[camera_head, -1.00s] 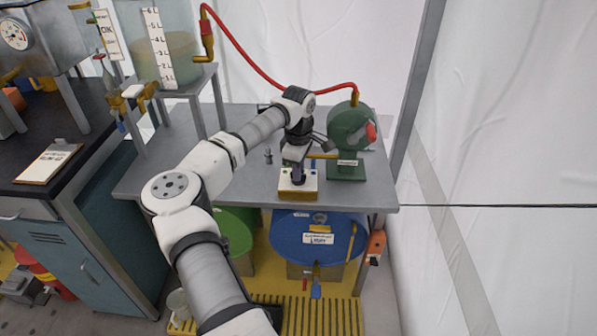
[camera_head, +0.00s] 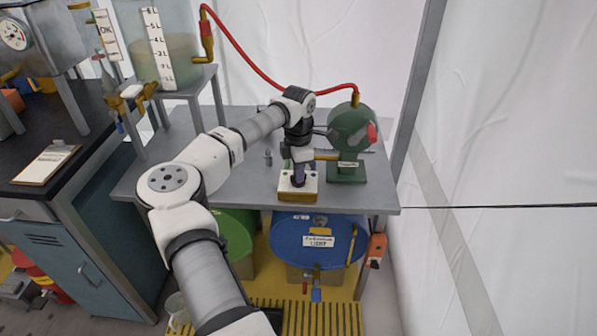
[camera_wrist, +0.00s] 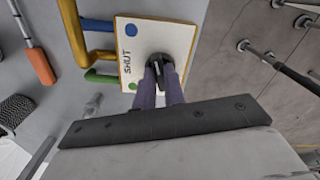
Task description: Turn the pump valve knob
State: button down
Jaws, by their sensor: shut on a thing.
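The pump valve is a white-topped box with a yellow base (camera_head: 310,187) near the front edge of the grey table. A dark round knob (camera_wrist: 157,58) sits on the plate, partly hidden by the fingers. My gripper (camera_wrist: 163,76) points at the plate with its purple fingers shut on the knob. In the head view my gripper (camera_head: 298,181) comes down on the box from above, and the knob is hidden.
A green pump (camera_head: 349,132) stands just behind and right of the box. A red hose (camera_head: 262,73) runs from it to a tank (camera_head: 165,45). Blue, yellow and green pipes (camera_wrist: 98,52) lie beside the plate. A blue barrel (camera_head: 318,245) is under the table (camera_head: 235,185).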

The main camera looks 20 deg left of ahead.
dwell(0.4)
jog(key=c, duration=1.5)
grip_release()
jog(key=shift+r, duration=0.1)
notch_tip(320, 180, up, 14)
jog(key=shift+f+b, duration=0.15)
jog(key=shift+b, duration=0.8)
